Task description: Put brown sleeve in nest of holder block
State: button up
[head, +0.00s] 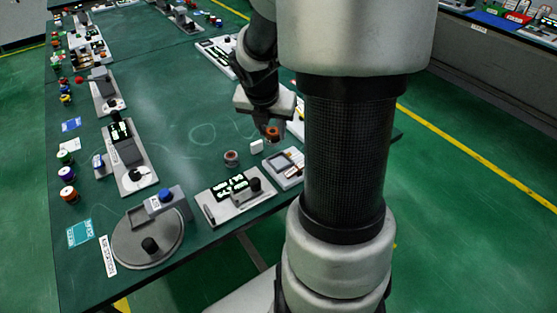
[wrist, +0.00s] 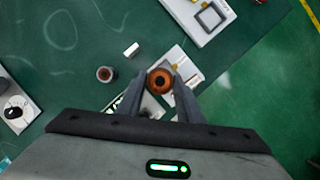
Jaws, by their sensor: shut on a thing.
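The brown sleeve (wrist: 160,81) is an orange-brown ring with a dark centre. It is between the fingers of my gripper (wrist: 158,88), which is shut on it. In the head view my gripper (head: 272,122) points down, with the sleeve (head: 273,133) at its tips, seemingly above the table. A pale plate (head: 285,165) with a square recess lies below and to the right; in the wrist view the plate (wrist: 181,61) is partly hidden behind the fingers and sleeve. I cannot tell surely which piece is the holder block with the nest.
A small round grey piece with a reddish middle (head: 231,158) and a small white block (head: 256,146) stand nearby. A panel with a lit display (head: 236,190) lies at the table's front edge. Another pale plate (wrist: 208,18) lies further back. The mid-table is clear.

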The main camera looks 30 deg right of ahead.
jog(key=shift+s+d+r+n, duration=0.15)
jog(key=shift+d+n, duration=0.15)
jog(key=shift+d, duration=0.7)
jog(key=shift+d+f, duration=0.1)
jog(key=shift+f, duration=0.15)
jog(key=b, duration=0.6)
send_over(281, 160)
jog(key=s+a, duration=0.2)
jog(key=f, duration=0.9)
jog(key=shift+w+d+f, duration=0.2)
jog(key=shift+w, duration=0.05)
jog(key=shift+f, duration=0.1)
jog(key=shift+f, duration=0.15)
jog(key=o, duration=1.2)
jog(key=shift+r+p, duration=0.3)
jog(key=shift+r, duration=0.05)
jog(key=p+v, duration=0.6)
jog(key=v, duration=0.6)
jog(key=shift+s+d+f, duration=0.1)
